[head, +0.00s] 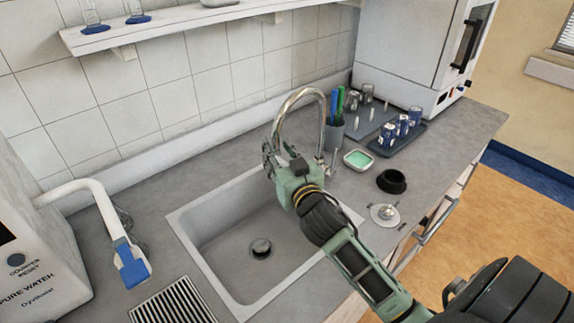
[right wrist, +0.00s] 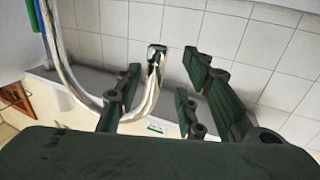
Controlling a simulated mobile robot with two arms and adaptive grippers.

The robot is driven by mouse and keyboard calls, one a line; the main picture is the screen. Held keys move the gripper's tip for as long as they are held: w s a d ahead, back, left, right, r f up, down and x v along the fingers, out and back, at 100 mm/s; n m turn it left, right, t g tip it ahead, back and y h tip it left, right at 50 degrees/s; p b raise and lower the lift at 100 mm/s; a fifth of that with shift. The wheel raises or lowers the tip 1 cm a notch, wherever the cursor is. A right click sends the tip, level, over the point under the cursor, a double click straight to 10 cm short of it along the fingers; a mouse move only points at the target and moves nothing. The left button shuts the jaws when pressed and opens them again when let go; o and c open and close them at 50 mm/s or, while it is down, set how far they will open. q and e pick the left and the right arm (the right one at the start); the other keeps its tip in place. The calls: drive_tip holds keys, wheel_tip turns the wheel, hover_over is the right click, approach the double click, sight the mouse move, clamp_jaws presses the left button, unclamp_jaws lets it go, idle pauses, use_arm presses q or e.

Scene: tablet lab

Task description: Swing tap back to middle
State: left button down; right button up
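The chrome tap (head: 303,92) rises from the counter at the sink's back right corner and arches left, with its spout end over the sink (head: 215,245). My right gripper (head: 270,155) is at the spout end, above the sink, and partly hides it. In the right wrist view, the tap's spout end (right wrist: 156,55) shows between the fingers of my right gripper (right wrist: 165,75). It is closer to the left finger, and a clear gap remains on the right. The fingers are apart and not closed on it. My left gripper is not in view.
A water unit's white arm (head: 88,190) is at the left. A shelf (head: 170,22) runs above.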

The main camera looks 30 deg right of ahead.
drive_tip(key=s+a, duration=0.1)
drive_tip(key=s, duration=0.6)
drive_tip(key=shift+a, duration=0.2)
drive_tip(key=shift+c, duration=0.5)
